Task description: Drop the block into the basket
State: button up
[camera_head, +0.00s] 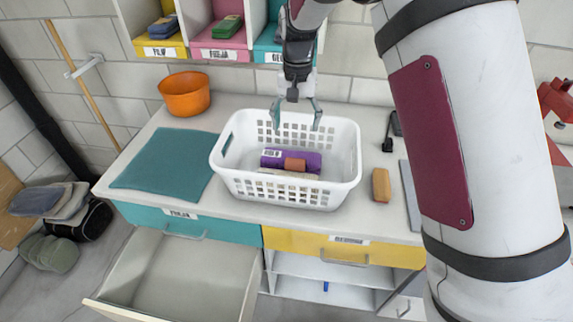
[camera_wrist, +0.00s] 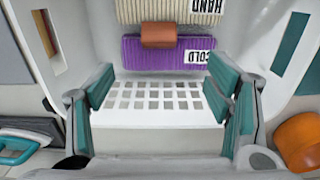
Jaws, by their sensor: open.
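The white basket (camera_head: 341,187) stands on the counter and also fills the middle of the wrist view (camera_wrist: 160,142). A small reddish-brown block (camera_head: 294,165) lies inside it. In the wrist view the block (camera_wrist: 158,36) rests across a purple folded towel marked COLD (camera_wrist: 150,55) and a cream one marked HAND (camera_wrist: 150,10). My gripper (camera_head: 297,115) is open and empty, above the far part of the basket. In the wrist view its teal-padded fingers (camera_wrist: 160,88) are spread wide, apart from the block.
A tan block-like item (camera_head: 381,185) lies on the counter right of the basket. A teal cloth (camera_head: 165,160) and an orange bowl (camera_head: 185,95) are to the left. Cubbies with folded cloths (camera_head: 228,27) hang behind. A drawer (camera_head: 180,275) stands open below.

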notch_tip(320, 180, up, 9)
jog(key=shift+f, duration=0.15)
dwell(0.4)
jog(key=s+d+r+t, duration=0.1)
jog(key=s+d+r, duration=0.5)
jog(key=s+r, duration=0.15)
jog(key=s+d+r+n+t, duration=0.1)
jog(key=s+d, duration=0.3)
jog(key=s, duration=0.8)
jog(key=s+d+r+n+t, duration=0.1)
jog(key=s+d+t, duration=0.2)
jog(key=s, duration=0.9)
jog(key=shift+s+d+r+t, duration=0.15)
jog(key=shift+s+d+t, duration=0.2)
jog(key=shift+d, duration=0.7)
